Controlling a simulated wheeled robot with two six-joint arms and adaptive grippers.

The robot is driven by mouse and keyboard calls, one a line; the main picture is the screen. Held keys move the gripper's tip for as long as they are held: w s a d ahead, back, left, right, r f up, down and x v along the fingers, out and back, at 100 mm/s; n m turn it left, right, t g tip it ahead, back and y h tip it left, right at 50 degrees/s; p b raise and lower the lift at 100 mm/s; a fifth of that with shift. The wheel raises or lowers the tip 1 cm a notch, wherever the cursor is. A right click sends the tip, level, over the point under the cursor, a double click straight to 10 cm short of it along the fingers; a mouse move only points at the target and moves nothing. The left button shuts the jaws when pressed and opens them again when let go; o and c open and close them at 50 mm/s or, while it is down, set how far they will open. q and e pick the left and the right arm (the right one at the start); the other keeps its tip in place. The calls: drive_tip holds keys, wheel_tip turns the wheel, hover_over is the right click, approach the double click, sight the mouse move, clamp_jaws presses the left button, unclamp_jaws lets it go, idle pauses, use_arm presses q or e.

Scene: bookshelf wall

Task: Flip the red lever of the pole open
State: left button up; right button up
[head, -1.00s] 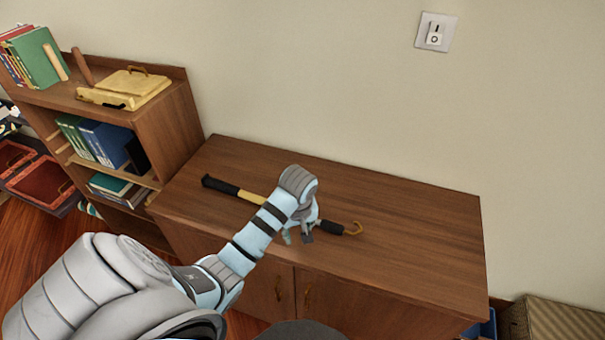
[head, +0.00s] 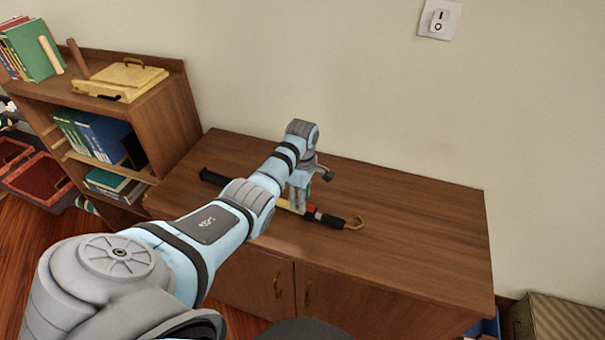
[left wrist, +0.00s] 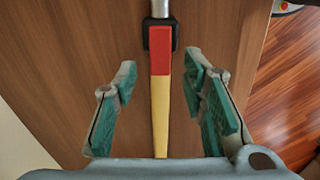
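In the left wrist view the red lever (left wrist: 160,64) lies in line with the yellow shaft (left wrist: 160,115), against a black collar (left wrist: 160,37) on a silver tube (left wrist: 160,8). My left gripper (left wrist: 160,72) is open, its green-padded fingers apart on both sides of the pole with gaps. Whether the fingers touch the tabletop is unclear. My right gripper is out of view.
The cabinet top (head: 420,215) is clear around the pole. A bookshelf (head: 165,125) with books and a yellow case (head: 120,80) stands at left. A wall switch (head: 439,19) is above. A woven box (head: 560,318) is at lower right.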

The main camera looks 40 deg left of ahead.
use_arm(q)
drive_tip(key=shift+f, duration=0.75)
drive_tip(key=shift+r, duration=0.1)
clamp_jaws()
